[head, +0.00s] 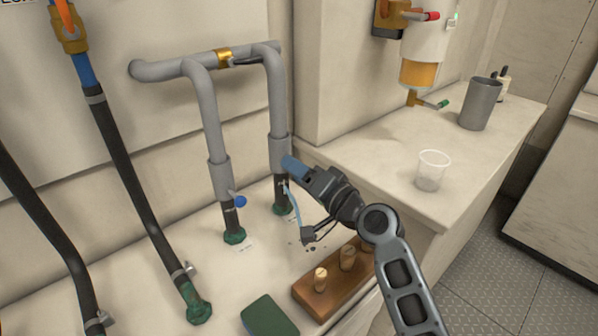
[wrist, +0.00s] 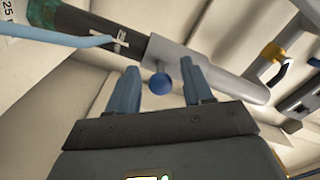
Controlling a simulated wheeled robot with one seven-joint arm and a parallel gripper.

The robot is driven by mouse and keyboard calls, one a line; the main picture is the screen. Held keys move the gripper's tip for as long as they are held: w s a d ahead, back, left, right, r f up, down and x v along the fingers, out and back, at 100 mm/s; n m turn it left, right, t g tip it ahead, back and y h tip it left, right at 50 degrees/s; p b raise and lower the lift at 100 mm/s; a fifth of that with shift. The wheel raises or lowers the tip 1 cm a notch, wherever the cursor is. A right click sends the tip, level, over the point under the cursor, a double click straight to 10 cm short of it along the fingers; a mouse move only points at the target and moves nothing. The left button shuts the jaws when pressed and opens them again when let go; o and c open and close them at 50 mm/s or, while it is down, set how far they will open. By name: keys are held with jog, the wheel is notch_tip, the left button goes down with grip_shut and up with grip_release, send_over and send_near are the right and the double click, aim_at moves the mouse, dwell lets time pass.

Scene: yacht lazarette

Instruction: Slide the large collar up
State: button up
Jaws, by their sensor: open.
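Two grey pipes come down from the wall, each with a wider grey collar over its lower end: the left collar (head: 219,177) and the right collar (head: 280,150). I cannot tell which is the large one. A blue knob (head: 240,201) sits by the left collar's lower end. My gripper (head: 289,163) is at the right collar. In the wrist view, my gripper (wrist: 160,68) is open, its blue fingers pointing at a grey collar (wrist: 205,68) with a blue knob (wrist: 161,83) between them. Contact cannot be told.
A light-blue lever (head: 293,200) hangs by the right pipe's dark lower section. A wooden block with pegs (head: 318,293) and a green pad (head: 269,317) lie in front. A clear cup (head: 432,171) and grey tumbler (head: 480,104) stand on the right counter. Black hoses (head: 135,190) run at left.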

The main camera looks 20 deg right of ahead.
jog(key=shift+c, duration=0.2)
grip_shut()
dwell(0.4)
